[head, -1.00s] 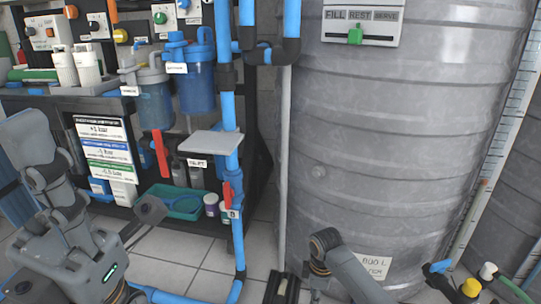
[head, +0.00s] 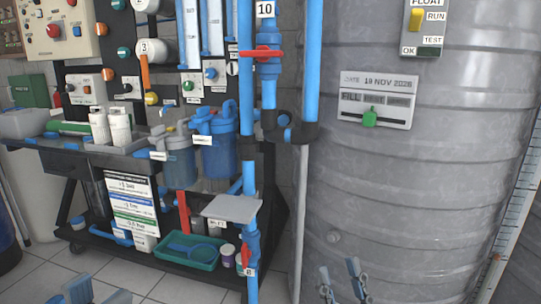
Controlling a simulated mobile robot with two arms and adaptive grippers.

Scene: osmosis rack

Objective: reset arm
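My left gripper (head: 97,292) shows at the bottom left edge of the head view. Only its bluish fingertips are in the picture; they stand apart with nothing seen between them. My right gripper (head: 342,284) shows at the bottom edge, in front of the grey tank (head: 410,210). Its two fingertips are apart and the space between them is empty. The rest of both arms is below the picture.
A dark rack with blue filter housings (head: 217,150), switches and blue pipes (head: 250,100) stands at left and centre. A small grey shelf (head: 232,208) juts from the pipe. A teal tray (head: 190,250) sits low on the rack. Tiled floor is clear at lower left.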

